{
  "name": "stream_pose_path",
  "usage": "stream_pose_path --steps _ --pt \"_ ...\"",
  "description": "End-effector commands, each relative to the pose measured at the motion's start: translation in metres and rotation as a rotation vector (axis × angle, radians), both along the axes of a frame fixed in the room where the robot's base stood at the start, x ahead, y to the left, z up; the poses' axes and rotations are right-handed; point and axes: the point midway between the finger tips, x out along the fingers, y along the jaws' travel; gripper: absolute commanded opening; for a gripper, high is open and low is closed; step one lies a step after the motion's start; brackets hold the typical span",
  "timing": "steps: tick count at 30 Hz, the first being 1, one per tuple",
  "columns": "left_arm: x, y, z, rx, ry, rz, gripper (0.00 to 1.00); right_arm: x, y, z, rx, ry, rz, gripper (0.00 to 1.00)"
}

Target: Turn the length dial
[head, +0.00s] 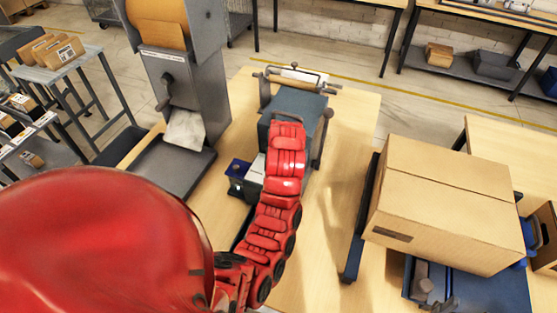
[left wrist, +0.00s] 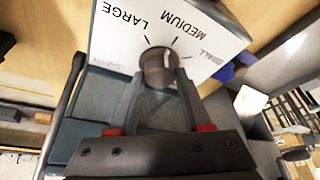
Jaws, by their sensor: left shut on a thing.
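The length dial (left wrist: 158,66) is a dark round knob on a white panel (left wrist: 115,52) marked LARGE, MEDIUM and SMALL, shown upside down in the left wrist view. A pale mark shows on the knob; I cannot tell exactly which label it points to. My left gripper (left wrist: 158,86) is shut on the dial, one finger on each side. In the head view my red left arm reaches to the dark blue-grey machine (head: 296,104) on the wooden table; the arm hides the dial and the fingers there. My right gripper is not in view.
A tall grey dispenser (head: 203,95) with a crank stands left of the machine. A small blue and white box (head: 238,172) sits beside my arm. A large cardboard box (head: 445,200) stands on the right. Bare tabletop (head: 335,185) lies between the machine and that box.

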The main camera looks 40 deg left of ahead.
Motion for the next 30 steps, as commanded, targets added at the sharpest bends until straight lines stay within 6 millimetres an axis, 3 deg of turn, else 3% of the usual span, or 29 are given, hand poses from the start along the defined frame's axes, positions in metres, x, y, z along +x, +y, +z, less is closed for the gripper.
stream_pose_path --steps 18,30 --pt "-0.002 0.005 0.002 0.001 -0.003 -0.574 0.0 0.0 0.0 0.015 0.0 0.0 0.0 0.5" --pt "-0.002 0.005 0.001 0.0 -0.001 -0.768 0.0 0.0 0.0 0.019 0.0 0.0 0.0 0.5"
